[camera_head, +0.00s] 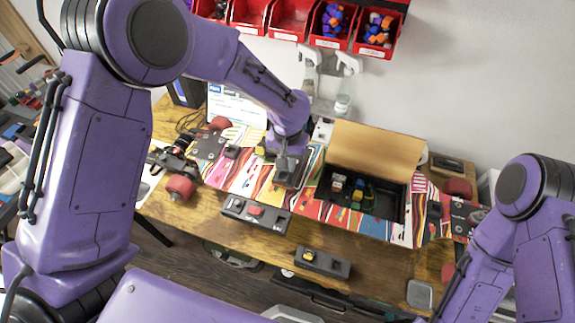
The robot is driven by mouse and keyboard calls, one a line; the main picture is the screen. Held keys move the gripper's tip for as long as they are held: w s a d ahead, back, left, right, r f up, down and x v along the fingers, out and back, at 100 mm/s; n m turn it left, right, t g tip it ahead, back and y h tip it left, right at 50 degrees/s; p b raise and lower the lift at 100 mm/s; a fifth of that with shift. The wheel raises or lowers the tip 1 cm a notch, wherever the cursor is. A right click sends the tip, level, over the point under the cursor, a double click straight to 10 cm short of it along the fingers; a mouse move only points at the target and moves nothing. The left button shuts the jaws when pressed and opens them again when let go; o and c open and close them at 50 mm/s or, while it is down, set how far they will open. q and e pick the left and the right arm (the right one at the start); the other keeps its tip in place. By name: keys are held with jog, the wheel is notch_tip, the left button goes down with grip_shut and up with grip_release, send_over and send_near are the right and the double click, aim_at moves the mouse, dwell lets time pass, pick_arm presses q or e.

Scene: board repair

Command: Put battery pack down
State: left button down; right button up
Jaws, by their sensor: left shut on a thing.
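My left arm reaches in from the upper left, and its gripper (287,158) points down over the middle of the table. It is shut on a small grey, block-like thing (289,174), likely the battery pack, just above or on the colourful patterned board. The gripper hides part of it, and I cannot tell whether it touches the board. My right arm (500,240) comes in at the right, and its gripper is out of view.
An open box (365,226) holding several coloured pieces stands right of the gripper. Dark modules with a red button (255,213) and a yellow button (322,263) lie at the front edge. Red bins (290,18) hang on the wall. Bare wood (385,262) shows at front right.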

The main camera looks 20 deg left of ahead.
pick_arm(q)
jog(key=shift+s+f+p, duration=0.2)
jog(key=shift+f+p, duration=0.2)
jog(key=shift+f, duration=0.15)
jog(key=shift+s+f+p, duration=0.2)
jog(key=shift+f+p, duration=0.15)
jog(key=shift+f, duration=0.15)
jog(key=shift+w+f, duration=0.3)
jog(key=shift+f, duration=0.25)
jog(key=c, duration=1.1)
grip_release()
jog(key=shift+s+r, duration=0.1)
jog(key=shift+s, duration=0.05)
jog(key=shift+r+b, duration=0.35)
jog(key=shift+r, duration=0.1)
notch_tip(320, 180, up, 11)
jog(key=b, duration=0.2)
jog(key=shift+r, duration=0.15)
